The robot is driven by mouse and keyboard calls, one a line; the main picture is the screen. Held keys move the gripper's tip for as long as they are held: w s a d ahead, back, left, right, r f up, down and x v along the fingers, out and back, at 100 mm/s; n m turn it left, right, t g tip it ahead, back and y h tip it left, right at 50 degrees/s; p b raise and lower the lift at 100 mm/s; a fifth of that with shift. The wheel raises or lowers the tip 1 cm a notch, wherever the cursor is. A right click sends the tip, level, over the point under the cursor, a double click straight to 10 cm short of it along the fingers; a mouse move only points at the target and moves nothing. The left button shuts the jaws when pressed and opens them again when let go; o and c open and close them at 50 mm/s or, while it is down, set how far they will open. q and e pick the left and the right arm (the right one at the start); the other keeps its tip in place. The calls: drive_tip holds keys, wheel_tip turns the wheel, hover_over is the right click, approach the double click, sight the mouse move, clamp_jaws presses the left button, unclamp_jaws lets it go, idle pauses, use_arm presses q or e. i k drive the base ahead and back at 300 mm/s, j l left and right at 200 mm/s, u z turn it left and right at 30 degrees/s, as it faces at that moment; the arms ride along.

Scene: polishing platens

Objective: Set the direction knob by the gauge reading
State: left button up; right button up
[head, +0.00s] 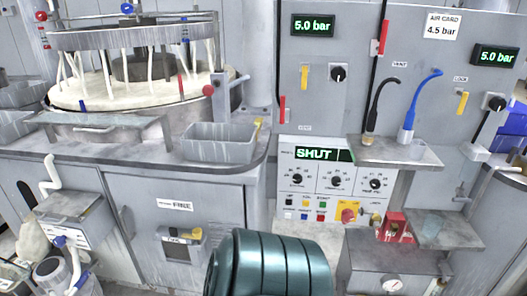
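A green-lit gauge (313,26) on the grey wall panel reads 5.0 bar. A second gauge (495,56) at the right also reads 5.0 bar. A white air card (441,26) between them reads 4.5 bar. A black knob (338,74) is below the left gauge, and another black knob (495,102) is below the right one. The control panel has a display (316,154) reading SHUT and three black dials: left (297,179), middle (336,181) and right (375,184). I cannot tell which one is the direction knob. Neither gripper is in view.
A polishing machine (140,90) with a grey bin (220,143) on its ledge stands left. A shelf (425,152) holding black and blue hoses juts out right of the control panel. A red box (394,228) sits lower right. My dark teal arm part fills the bottom centre.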

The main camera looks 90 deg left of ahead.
sight(59, 242)
drive_tip(key=u, duration=4.25)
drive_tip(key=i+j+u, duration=0.1)
drive_tip(key=i+j+z, duration=0.15)
drive_tip(key=j, duration=0.15)
drive_tip(key=i+j+z, duration=0.2)
drive_tip(key=j, duration=0.15)
drive_tip(key=i+j+z, duration=0.15)
drive_tip(key=j, duration=0.2)
drive_tip(key=i+j+z, duration=0.2)
drive_tip(key=j, duration=0.15)
drive_tip(key=k, duration=0.1)
